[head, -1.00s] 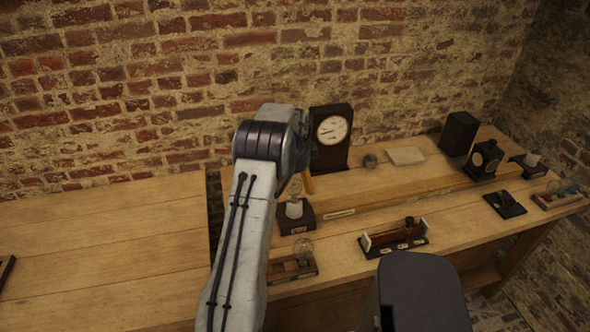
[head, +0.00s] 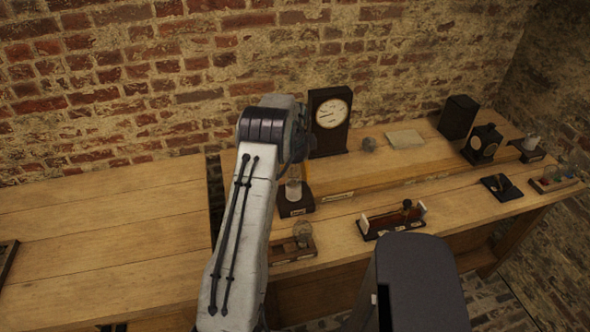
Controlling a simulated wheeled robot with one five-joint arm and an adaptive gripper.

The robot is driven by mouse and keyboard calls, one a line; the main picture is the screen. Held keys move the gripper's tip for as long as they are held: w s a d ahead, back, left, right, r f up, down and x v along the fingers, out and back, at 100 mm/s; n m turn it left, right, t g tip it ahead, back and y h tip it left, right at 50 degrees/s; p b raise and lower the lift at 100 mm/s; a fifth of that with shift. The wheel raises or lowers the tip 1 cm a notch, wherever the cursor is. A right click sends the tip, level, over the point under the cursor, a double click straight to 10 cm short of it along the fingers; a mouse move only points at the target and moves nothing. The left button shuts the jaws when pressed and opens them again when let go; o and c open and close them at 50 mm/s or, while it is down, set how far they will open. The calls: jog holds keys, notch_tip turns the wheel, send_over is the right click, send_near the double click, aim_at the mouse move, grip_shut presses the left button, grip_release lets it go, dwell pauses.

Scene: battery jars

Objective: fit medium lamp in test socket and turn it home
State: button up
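The test socket, a dark block with a white cylindrical holder (head: 294,191), stands on the bench just right of my forearm. A pale glass shape seems to rise above the white holder, but my wrist partly covers it, and I cannot tell whether it is seated. My gripper (head: 307,172) is mostly hidden behind my wrist; only an orange-yellow piece shows, just above and right of the holder. Its opening is not visible. A wooden lamp rack (head: 280,252) lies in front of the socket, with a round glass lamp (head: 303,231) at its right end.
A dark-cased dial meter (head: 330,122) stands behind the socket. A dark-based instrument (head: 391,219) lies to the right at the front. Black boxes (head: 459,117) and small devices stand farther right. The left bench (head: 110,225) is mostly clear.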

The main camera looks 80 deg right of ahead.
aim_at(294, 173)
jog(key=c, duration=0.9)
jog(key=o, duration=1.2)
jog(key=shift+o, duration=0.3)
jog(key=shift+r, duration=0.1)
notch_tip(294, 173, up, 12)
jog(key=a, duration=0.2)
jog(key=shift+a+f, duration=0.2)
dwell(0.3)
